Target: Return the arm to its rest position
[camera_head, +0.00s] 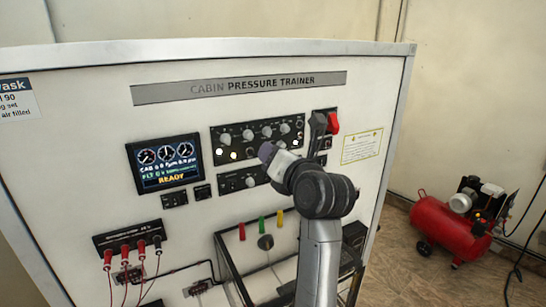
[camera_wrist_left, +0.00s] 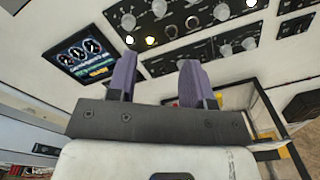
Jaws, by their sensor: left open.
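My left arm rises from the bottom of the head view in front of the cabin pressure trainer panel (camera_head: 110,110). The knob panel (camera_wrist_left: 178,22) lies beyond the fingertips. My right gripper is not in view.
A lit display (camera_head: 165,164) reading READY is left of the knobs. A red lever (camera_head: 333,121) is at the upper right. Red cables plug into a terminal block (camera_head: 128,237) at the lower left. A red compressor (camera_head: 447,225) stands on the floor at right.

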